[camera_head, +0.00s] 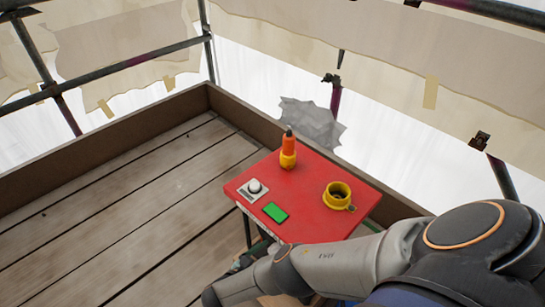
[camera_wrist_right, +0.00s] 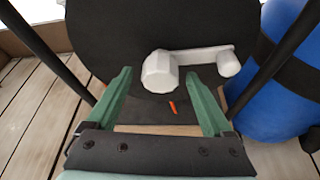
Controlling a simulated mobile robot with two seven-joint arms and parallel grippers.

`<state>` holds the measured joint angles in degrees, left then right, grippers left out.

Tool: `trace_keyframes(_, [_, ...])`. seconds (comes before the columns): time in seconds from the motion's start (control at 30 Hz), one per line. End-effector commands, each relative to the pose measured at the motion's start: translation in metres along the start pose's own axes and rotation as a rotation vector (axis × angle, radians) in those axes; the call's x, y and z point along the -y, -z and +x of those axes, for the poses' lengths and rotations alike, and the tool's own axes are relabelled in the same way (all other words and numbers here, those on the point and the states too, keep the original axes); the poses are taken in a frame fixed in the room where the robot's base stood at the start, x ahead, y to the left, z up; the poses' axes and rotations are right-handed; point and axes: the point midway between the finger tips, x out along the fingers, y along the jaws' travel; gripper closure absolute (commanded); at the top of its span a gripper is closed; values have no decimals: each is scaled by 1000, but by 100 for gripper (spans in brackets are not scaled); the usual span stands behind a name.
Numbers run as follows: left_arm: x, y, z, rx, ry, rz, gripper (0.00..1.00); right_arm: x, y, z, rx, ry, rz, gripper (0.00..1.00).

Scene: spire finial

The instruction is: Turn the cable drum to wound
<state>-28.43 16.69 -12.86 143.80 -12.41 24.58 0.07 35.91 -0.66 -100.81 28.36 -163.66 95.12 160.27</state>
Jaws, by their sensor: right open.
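The cable drum shows in the right wrist view as a large dark disc (camera_wrist_right: 95,40). A pale grey crank (camera_wrist_right: 200,54) on its face has a thick round end (camera_wrist_right: 160,72) at the middle and a smaller knob (camera_wrist_right: 229,62) to the right. A small orange mark (camera_wrist_right: 172,107) shows below the thick end. My right gripper (camera_wrist_right: 159,84) is open, its green fingers on either side below the thick end; contact cannot be told. In the head view the drum is not visible, and my right arm reaches down past the red table. My left gripper is not in view.
The red table top (camera_head: 300,220) bears an orange-topped item (camera_head: 288,147), a yellow cup (camera_head: 337,194), a green rectangle (camera_head: 275,212) and a white button (camera_head: 254,186). A blue cylinder (camera_wrist_right: 285,75) stands right of the drum. Plank floor (camera_head: 110,210) is clear at left.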

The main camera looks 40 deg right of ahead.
Motion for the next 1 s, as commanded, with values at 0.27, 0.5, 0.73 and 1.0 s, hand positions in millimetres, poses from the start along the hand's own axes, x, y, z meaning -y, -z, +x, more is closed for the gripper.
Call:
trace_keyframes(0.27, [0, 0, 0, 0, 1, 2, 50, 5, 2, -1, 0, -1, -1, 15])
trace_keyframes(0.5, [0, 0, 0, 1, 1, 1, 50, 5, 2, -1, 0, -1, -1, 18])
trace_keyframes(0.73, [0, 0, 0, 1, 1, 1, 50, 4, 2, -1, 0, -1, -1, 44])
trace_keyframes(1.0, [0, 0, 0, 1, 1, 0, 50, 4, 1, -1, 0, -1, -1, 74])
